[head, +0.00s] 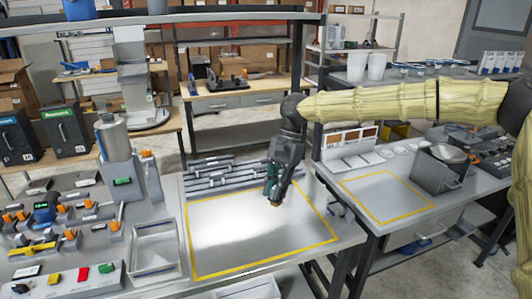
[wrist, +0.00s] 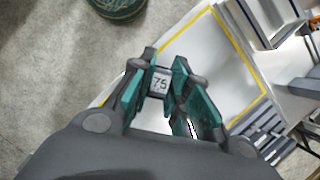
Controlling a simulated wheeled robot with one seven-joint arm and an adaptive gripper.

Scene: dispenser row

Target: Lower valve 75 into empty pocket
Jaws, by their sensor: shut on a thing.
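My gripper (head: 279,184) hangs from the arm above the right part of the yellow-outlined area on the bench. In the wrist view, my gripper (wrist: 158,84) has its green-padded fingers closed around a small dark piece with a white label reading 75, valve 75 (wrist: 160,82). The fingers hide most of the valve. In the head view only a small orange-brown bit shows below the fingertips. The valve appears to be above the bench top, but the gap is hard to judge. I cannot make out which place is the empty pocket.
Valves with orange handles (head: 70,233) stand at the left, near a grey dispenser column (head: 120,165). An empty metal tray (head: 157,248) lies left of the yellow outline (head: 262,266). Grey rails (head: 210,178) lie behind it. The outlined area is otherwise clear.

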